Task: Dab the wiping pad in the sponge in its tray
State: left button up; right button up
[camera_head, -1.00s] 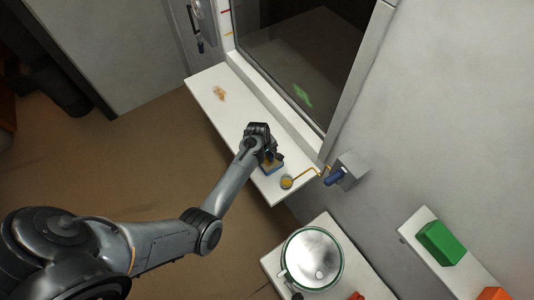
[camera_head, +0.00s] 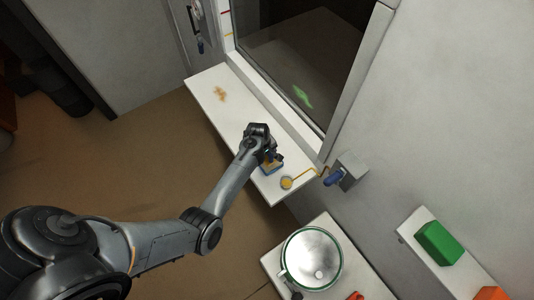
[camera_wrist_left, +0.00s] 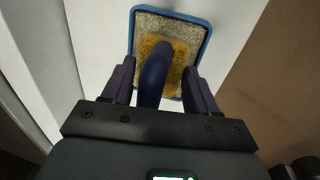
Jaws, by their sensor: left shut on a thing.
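My left gripper (camera_head: 268,156) is over the window shelf, and in the left wrist view its fingers (camera_wrist_left: 157,88) are shut on the dark blue handle of the wiping pad (camera_wrist_left: 155,72). The pad is over the middle of the grey, speckled sponge (camera_wrist_left: 196,37), where a yellow area shows around the handle. I cannot tell whether the pad touches the sponge. The sponge lies in a blue-rimmed tray (camera_wrist_left: 207,45); the tray (camera_head: 272,170) is partly hidden under the gripper in the head view. My right gripper is not in view.
The white shelf (camera_head: 222,112) runs below a dark window (camera_head: 300,60) with a green smear (camera_head: 303,95). A brown stain (camera_head: 220,94) marks the shelf's far end. A metal bowl (camera_head: 312,258) stands lower right.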

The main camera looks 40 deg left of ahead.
pick_arm(q)
jog(key=shift+r+p, duration=2.35)
jog(key=shift+r, duration=0.05)
jog(key=shift+r+p, duration=0.65)
jog(key=shift+r, duration=0.4)
